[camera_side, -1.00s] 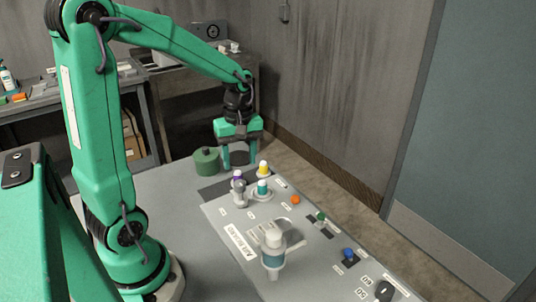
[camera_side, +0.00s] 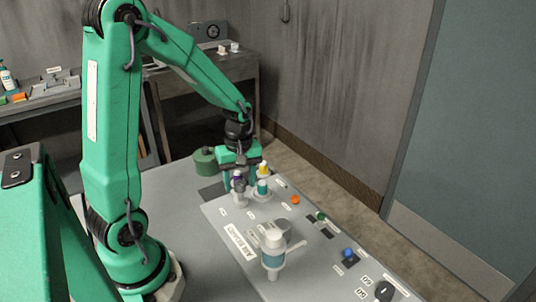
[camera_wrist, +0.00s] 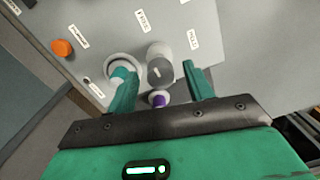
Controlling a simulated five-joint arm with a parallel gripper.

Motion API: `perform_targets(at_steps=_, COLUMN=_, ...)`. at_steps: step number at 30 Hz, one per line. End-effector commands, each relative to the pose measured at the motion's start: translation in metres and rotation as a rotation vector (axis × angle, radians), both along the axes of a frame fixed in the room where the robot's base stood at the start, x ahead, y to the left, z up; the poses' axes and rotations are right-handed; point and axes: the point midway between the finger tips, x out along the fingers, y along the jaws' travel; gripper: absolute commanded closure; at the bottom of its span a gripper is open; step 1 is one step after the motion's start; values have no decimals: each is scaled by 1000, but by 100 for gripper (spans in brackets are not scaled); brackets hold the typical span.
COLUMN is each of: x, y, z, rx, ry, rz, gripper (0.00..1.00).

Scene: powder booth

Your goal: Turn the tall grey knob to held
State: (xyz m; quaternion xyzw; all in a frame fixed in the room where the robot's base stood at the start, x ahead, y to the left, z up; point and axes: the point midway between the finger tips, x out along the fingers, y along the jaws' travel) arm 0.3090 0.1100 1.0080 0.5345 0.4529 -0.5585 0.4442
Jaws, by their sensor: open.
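The tall grey knob (camera_wrist: 160,72) stands upright on the panel (camera_wrist: 105,30), with a small pale line on its grey top. In the wrist view it lies between the two green fingers of my gripper (camera_wrist: 156,69), which are open with gaps at both sides. Printed labels, apparently FREE (camera_wrist: 142,20) and HELD (camera_wrist: 192,39), sit beyond it. In the side view the grey knob (camera_side: 241,198) is at the panel's far left, with my gripper (camera_side: 241,182) just over it. Whether a finger touches it I cannot tell.
A purple-topped knob (camera_wrist: 158,99) stands close to the grey one. A teal-and-white knob (camera_side: 263,188) and a yellow-topped one (camera_side: 263,169) crowd the right side. A green can (camera_side: 205,161) sits behind.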

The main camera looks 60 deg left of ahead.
Motion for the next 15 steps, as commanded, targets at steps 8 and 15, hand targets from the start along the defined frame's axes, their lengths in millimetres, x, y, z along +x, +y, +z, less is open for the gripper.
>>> perform_targets(at_steps=8, x=0, y=0, z=0, rx=0, ry=0, rz=0, gripper=86)
perform_targets(at_steps=15, x=0, y=0, z=1, rx=0, ry=-1, rz=-5, gripper=93)
